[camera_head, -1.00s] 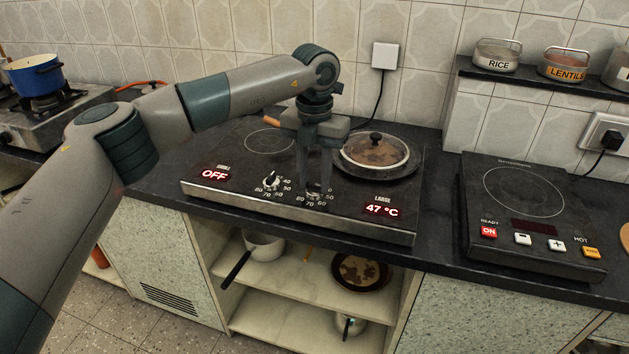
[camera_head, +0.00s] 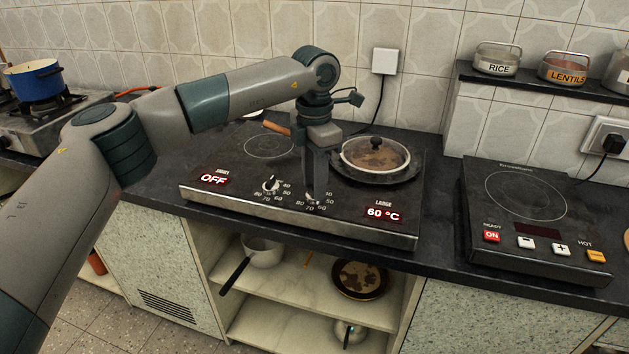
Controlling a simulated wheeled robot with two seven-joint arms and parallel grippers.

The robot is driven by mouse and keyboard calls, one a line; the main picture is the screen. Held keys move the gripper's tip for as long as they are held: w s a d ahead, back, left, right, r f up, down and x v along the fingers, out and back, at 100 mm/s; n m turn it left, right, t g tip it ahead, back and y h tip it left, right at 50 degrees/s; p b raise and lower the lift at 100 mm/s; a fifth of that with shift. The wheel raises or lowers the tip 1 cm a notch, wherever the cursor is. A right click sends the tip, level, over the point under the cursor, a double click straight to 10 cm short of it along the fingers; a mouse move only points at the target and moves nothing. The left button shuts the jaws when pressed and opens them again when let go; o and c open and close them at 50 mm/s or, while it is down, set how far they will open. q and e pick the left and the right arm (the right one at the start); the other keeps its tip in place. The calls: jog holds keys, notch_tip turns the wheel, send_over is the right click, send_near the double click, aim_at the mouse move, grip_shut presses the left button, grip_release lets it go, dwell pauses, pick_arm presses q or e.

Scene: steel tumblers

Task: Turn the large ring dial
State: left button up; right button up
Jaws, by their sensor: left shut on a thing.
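The large ring dial (camera_head: 315,201) sits on the front of the double hotplate (camera_head: 250,205), with its numbers around it. My left gripper (camera_head: 316,192) points down over this dial and is shut on it, hiding most of the knob. The display marked LARGE (camera_head: 383,213) reads 60 °C. The small dial (camera_head: 271,185) stands to the left, and its display (camera_head: 214,179) reads OFF. A lidded pan (camera_head: 375,158) rests on the large ring behind the gripper. My right gripper is not in view.
A single hotplate (camera_head: 530,215) with buttons stands at the right. A shelf (camera_head: 560,85) holds tins of rice (camera_head: 496,62) and lentils (camera_head: 563,70). A blue pot (camera_head: 35,82) sits on a gas burner at far left. The small ring (camera_head: 268,146) is bare.

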pick_arm(q)
jog(key=shift+r, duration=0.15)
jog(key=o, duration=1)
jog(key=shift+o, duration=0.2)
notch_tip(320, 180, up, 17)
jog(key=shift+r, duration=0.15)
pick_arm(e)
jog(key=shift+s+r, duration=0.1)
